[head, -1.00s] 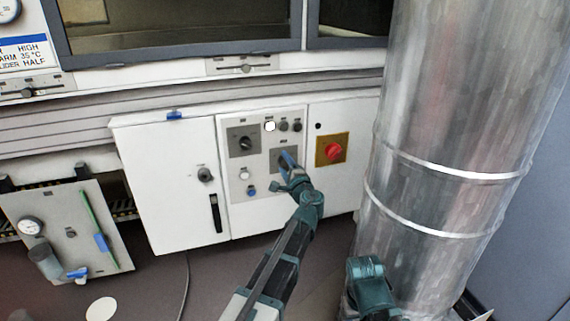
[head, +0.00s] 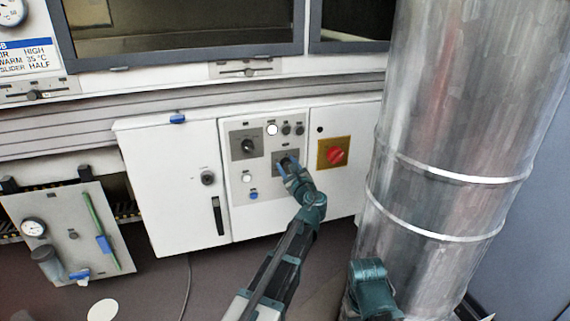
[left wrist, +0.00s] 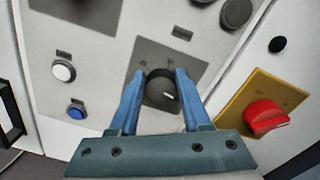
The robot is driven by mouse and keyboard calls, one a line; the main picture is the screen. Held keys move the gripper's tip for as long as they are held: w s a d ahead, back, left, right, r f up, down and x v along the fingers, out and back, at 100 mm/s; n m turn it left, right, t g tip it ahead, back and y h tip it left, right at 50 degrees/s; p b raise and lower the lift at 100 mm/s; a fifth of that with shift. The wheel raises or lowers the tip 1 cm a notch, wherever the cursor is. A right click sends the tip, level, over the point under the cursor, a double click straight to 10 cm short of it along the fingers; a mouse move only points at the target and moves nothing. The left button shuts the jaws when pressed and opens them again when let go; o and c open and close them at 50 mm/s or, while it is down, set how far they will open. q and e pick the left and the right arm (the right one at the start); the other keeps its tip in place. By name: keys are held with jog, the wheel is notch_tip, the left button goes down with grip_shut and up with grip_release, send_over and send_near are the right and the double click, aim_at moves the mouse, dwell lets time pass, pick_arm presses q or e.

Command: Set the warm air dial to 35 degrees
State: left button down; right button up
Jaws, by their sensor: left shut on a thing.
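A round dark dial (left wrist: 161,88) sits on a grey plate on the white control panel. My left gripper (left wrist: 158,80) has its two blue fingers on either side of this dial and is shut on it. A small white mark shows on the dial's lower right in the left wrist view; its scale is too small to read. In the head view my left gripper (head: 289,166) covers most of the dial. A second black dial (head: 247,146) sits on a grey plate up and to the left. My right gripper is not in view.
A red switch (head: 335,155) on a yellow plate is right of the dial. A large metal duct (head: 450,120) stands further right. White and blue buttons (head: 253,195) lie left of the gripper.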

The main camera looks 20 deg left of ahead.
pick_arm(q)
jog(key=m, duration=0.2)
jog(key=d+m, duration=0.1)
jog(key=m, duration=0.2)
jog(key=shift+w+d+f+h, duration=0.1)
jog(key=shift+w+f+h, duration=0.1)
jog(key=shift+h, duration=0.1)
jog(key=shift+s, duration=0.1)
dwell(0.4)
jog(key=shift+c, duration=2.4)
grip_release()
jog(key=shift+f, duration=0.15)
jog(key=shift+o, duration=1)
jog(key=shift+a, duration=0.2)
jog(key=p+v, duration=0.1)
jog(key=v, duration=1.3)
jog(key=shift+r, duration=0.35)
